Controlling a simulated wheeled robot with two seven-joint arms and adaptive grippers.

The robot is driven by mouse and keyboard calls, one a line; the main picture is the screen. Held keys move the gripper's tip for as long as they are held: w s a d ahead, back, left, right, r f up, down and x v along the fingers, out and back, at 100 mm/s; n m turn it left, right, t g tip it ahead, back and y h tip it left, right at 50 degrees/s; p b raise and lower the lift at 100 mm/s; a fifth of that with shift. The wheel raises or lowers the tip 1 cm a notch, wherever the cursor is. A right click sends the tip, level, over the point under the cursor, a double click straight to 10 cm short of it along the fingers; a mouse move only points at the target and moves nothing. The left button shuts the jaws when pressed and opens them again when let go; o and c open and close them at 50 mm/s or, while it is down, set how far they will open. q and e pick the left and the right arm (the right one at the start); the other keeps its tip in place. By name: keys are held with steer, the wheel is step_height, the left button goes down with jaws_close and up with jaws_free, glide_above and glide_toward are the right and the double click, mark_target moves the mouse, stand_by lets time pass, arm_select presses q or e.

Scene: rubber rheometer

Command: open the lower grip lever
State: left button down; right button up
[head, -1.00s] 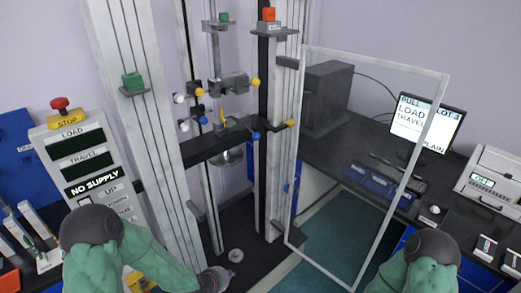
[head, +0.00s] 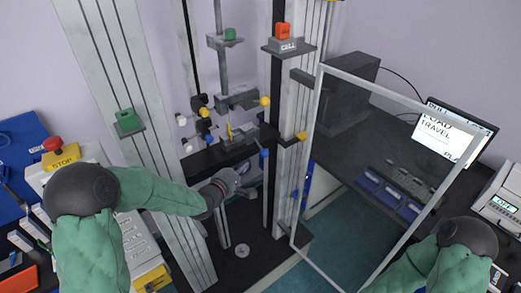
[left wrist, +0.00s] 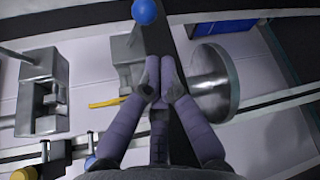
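The lower grip (left wrist: 127,48) is a grey block with a thin yellow lever (left wrist: 105,102) at its side in the left wrist view. In the head view the yellow lever (head: 230,131) stands roughly upright above the dark crossbeam. My left gripper (head: 230,182) is in front of the crossbeam, just below the lower grip. In the left wrist view its fingertips (left wrist: 160,72) are together with nothing visible between them, beside the grip and apart from the yellow lever. My right gripper is out of view; only my right arm shows.
A blue knob (head: 264,153) sits on the crossbeam near my left gripper; it also shows in the left wrist view (left wrist: 145,12). The upper grip (head: 237,99) hangs above. A clear framed door (head: 312,150) stands open on the right. A column (head: 127,122) rises on the left.

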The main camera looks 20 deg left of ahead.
mark_target(260, 147)
arm_select(q)
steer(key=shift+s, duration=0.1)
steer(key=x, duration=1)
steer(key=shift+p, duration=0.4)
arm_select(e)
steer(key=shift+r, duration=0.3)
